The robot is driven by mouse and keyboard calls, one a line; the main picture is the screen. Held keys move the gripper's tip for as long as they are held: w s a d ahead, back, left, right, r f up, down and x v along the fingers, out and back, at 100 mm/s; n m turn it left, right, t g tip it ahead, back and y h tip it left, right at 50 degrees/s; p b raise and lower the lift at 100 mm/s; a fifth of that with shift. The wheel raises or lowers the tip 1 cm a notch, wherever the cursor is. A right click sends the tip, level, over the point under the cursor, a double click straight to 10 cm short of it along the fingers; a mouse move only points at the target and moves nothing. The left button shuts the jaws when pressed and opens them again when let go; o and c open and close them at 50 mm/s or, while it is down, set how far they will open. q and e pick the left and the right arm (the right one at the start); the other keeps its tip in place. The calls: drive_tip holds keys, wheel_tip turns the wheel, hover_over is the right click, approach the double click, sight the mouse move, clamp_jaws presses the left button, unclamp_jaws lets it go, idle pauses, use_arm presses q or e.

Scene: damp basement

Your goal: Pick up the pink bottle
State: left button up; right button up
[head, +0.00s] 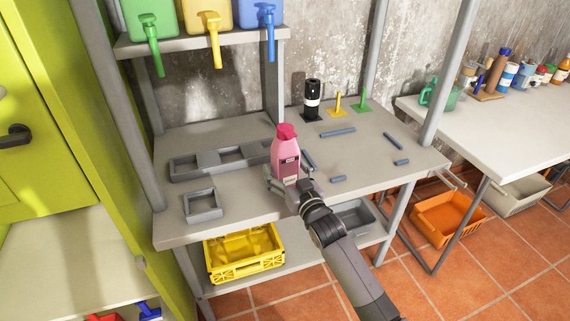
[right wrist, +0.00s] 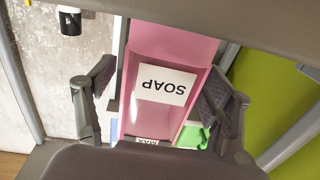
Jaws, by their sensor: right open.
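The pink bottle (head: 286,158) with a darker pink-red cap stands upright on the grey workbench shelf (head: 235,195) in the head view. In the right wrist view the bottle (right wrist: 170,50) appears upside down, with a white label reading SOAP. My right gripper (head: 287,187) is at the bottle's lower part. In the right wrist view its fingers (right wrist: 160,105) stand on either side of the bottle, with a visible gap on the left side. The jaws are open. Part of the bottle's base is hidden by the gripper. My left gripper is not seen.
Grey holders (head: 203,205) lie left of the bottle. A black bottle (head: 312,100) and small yellow (head: 338,106) and green stands are behind it. Shelf posts rise at both sides. A yellow crate (head: 243,254) sits below. A white table (head: 500,128) with several bottles stands right.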

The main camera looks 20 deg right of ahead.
drive_tip(key=shift+w, duration=0.25)
drive_tip(key=shift+c, duration=0.4)
drive_tip(key=shift+r, duration=0.1)
drive_tip(key=c, duration=1.4)
